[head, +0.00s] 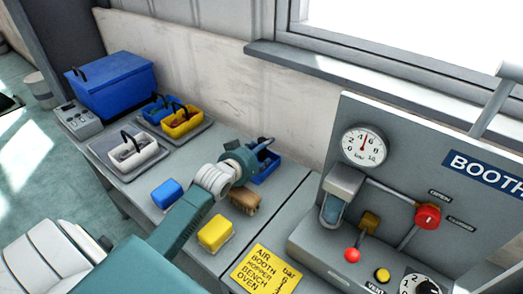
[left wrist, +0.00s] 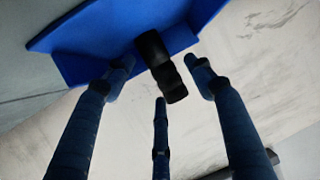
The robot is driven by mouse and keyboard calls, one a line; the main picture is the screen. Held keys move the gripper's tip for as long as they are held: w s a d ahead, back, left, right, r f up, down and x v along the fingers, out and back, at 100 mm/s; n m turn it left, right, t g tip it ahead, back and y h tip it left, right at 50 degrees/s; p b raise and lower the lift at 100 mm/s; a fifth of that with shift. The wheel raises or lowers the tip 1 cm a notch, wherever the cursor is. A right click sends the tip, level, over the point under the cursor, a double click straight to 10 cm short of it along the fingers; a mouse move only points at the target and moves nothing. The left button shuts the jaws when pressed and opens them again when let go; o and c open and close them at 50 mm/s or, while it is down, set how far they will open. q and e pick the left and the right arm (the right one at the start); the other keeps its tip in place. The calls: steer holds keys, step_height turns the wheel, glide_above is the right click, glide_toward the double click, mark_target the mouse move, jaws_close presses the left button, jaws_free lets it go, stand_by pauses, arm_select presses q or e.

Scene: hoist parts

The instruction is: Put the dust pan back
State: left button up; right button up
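The blue dust pan (head: 264,174) lies at the back of the grey bench against the wall, partly hidden behind my left gripper. In the left wrist view its blue pan (left wrist: 95,38) and stubby black handle (left wrist: 165,72) show close ahead. My left gripper (head: 262,147) is over the dust pan. In the left wrist view its fingers (left wrist: 160,75) are spread apart, with the handle end between them. I see a gap on both sides, so the gripper is open; whether a finger touches the handle I cannot tell. My right gripper is not in view.
A brown brush (head: 244,201), a yellow block (head: 215,233) and a blue block (head: 167,194) are near my left arm. White (head: 134,153) and yellow (head: 182,123) caddies and a blue box (head: 112,84) stand at left. A gauge panel (head: 395,135) rises at right.

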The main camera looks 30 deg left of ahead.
arm_select(q)
steer(key=shift+r, duration=0.1)
steer(key=shift+s, duration=0.3)
steer(key=v, duration=1.1)
steer(key=shift+s+r, duration=0.15)
steer(key=shift+r, duration=0.05)
